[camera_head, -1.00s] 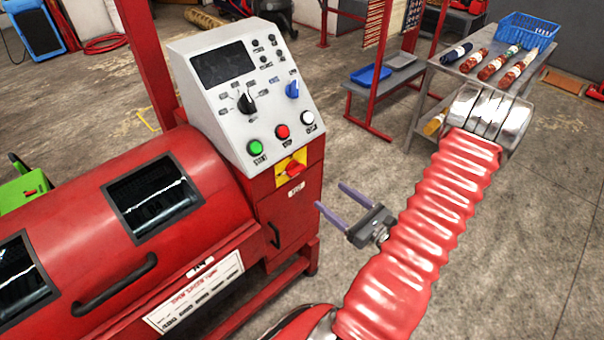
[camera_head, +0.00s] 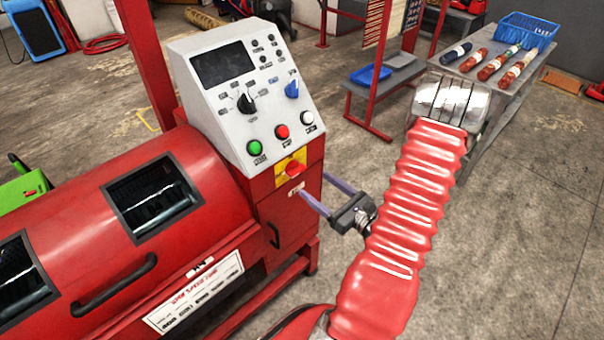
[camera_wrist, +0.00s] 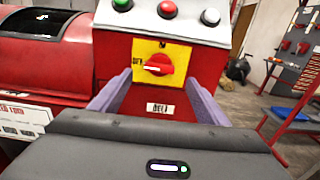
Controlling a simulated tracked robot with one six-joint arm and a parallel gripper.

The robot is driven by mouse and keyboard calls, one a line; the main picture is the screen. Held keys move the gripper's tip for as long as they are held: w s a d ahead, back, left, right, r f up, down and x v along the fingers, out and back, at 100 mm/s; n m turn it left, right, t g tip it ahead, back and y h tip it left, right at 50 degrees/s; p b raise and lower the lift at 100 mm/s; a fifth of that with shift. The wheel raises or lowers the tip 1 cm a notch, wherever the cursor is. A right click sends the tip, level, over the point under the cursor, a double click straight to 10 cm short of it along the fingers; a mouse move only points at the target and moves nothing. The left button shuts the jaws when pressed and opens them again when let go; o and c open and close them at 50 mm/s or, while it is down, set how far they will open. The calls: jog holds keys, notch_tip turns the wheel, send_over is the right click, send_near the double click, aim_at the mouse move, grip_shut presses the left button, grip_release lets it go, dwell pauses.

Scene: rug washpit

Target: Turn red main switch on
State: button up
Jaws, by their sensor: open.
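The red main switch (camera_head: 293,168) is a rotary knob on a yellow plate (camera_head: 281,175), on the red cabinet below the grey control panel. In the wrist view the knob (camera_wrist: 158,65) sits ahead of and between my fingers, with its pale mark pointing left toward the lettering on the plate. My gripper (camera_head: 318,192) is open, with two purple-grey fingers spread apart. The fingers are near the cabinet front, slightly below the knob in the wrist view (camera_wrist: 160,88). They do not hold the knob. Whether a fingertip touches the cabinet, I cannot tell.
Green (camera_head: 254,147), red (camera_head: 282,131) and white (camera_head: 307,118) buttons sit on the panel just above the switch. A handle (camera_head: 274,236) is on the cabinet below. The red drum machine (camera_head: 110,230) is at left. A metal table (camera_head: 470,70) with rolled rugs stands at back right.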

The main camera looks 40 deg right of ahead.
aim_at(299, 172)
jog(key=shift+w+a, duration=0.15)
jog(key=shift+w, duration=3.8)
jog(key=shift+c, duration=0.2)
